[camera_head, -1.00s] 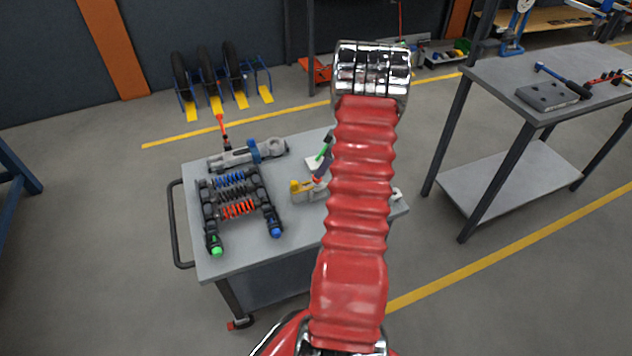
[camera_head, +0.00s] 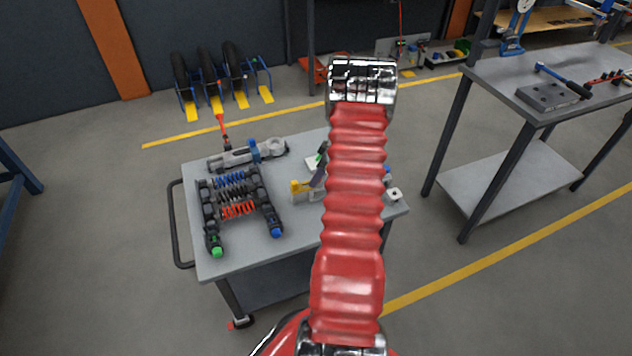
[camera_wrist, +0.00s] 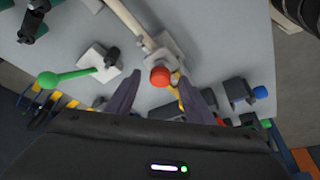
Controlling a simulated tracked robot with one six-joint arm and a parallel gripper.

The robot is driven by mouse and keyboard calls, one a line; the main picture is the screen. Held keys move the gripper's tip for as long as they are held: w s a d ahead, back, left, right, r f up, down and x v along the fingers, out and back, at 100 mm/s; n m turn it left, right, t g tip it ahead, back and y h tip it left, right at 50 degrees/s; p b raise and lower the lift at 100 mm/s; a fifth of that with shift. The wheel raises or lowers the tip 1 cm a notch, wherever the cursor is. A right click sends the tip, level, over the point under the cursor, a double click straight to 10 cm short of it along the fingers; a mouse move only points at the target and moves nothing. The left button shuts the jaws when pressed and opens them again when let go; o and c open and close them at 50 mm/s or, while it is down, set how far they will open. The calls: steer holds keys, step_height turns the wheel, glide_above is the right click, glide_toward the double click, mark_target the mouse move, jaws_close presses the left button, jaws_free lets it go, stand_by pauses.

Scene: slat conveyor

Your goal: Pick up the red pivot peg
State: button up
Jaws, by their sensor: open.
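The red pivot peg shows its round red head (camera_wrist: 160,76) in the wrist view, beside a grey block with a long pale bar (camera_wrist: 130,22). My gripper (camera_wrist: 158,80) is open, with one dark finger on each side of the red head in that picture. Whether the fingers are level with the head or above it, I cannot tell. Nothing is held. In the head view my arm hides the peg, and only a dark finger of my gripper (camera_head: 318,176) shows left of the arm, above the cart top (camera_head: 290,250).
A green-headed piece (camera_wrist: 50,79) and a blue-ended part (camera_wrist: 260,92) lie on either side of my fingers. On the cart, spring dampers (camera_head: 236,195), a grey link (camera_head: 235,156) and a yellow-ended part (camera_head: 300,187) stand left of my arm. The cart's front is bare.

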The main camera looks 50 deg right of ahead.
steer(key=shift+c, duration=0.6)
steer(key=c, duration=1)
